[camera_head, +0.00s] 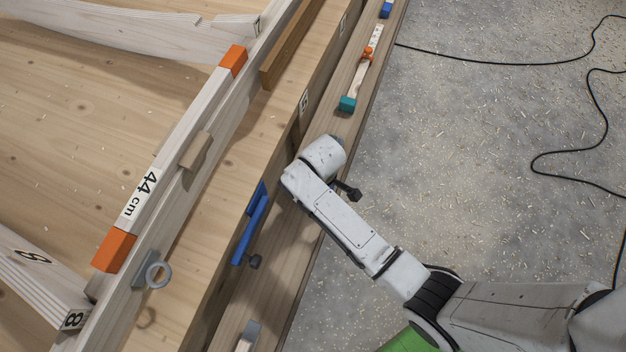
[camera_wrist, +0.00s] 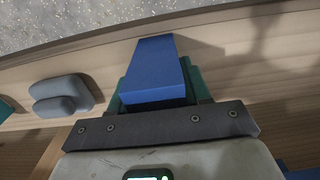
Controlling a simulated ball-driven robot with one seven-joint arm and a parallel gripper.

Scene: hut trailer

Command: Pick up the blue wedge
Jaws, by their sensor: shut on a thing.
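The blue wedge (camera_wrist: 155,58) shows in the middle of the wrist view, its narrower end away from me. My gripper (camera_wrist: 158,86) is shut on it, with green finger pads showing at both sides. Pale wood lies behind the wedge; I cannot tell whether the wedge touches it or is held just above. In the head view my arm reaches to the wooden ledge (camera_head: 331,112), and its wrist hides the gripper and the wedge.
A blue bar with a dark knob (camera_head: 249,228) is at the beam's side. A grey rounded object (camera_wrist: 62,96) lies left of the wedge in the wrist view. A teal-ended stick (camera_head: 348,103) lies up the ledge. Black cable (camera_head: 536,161) crosses the concrete floor at right.

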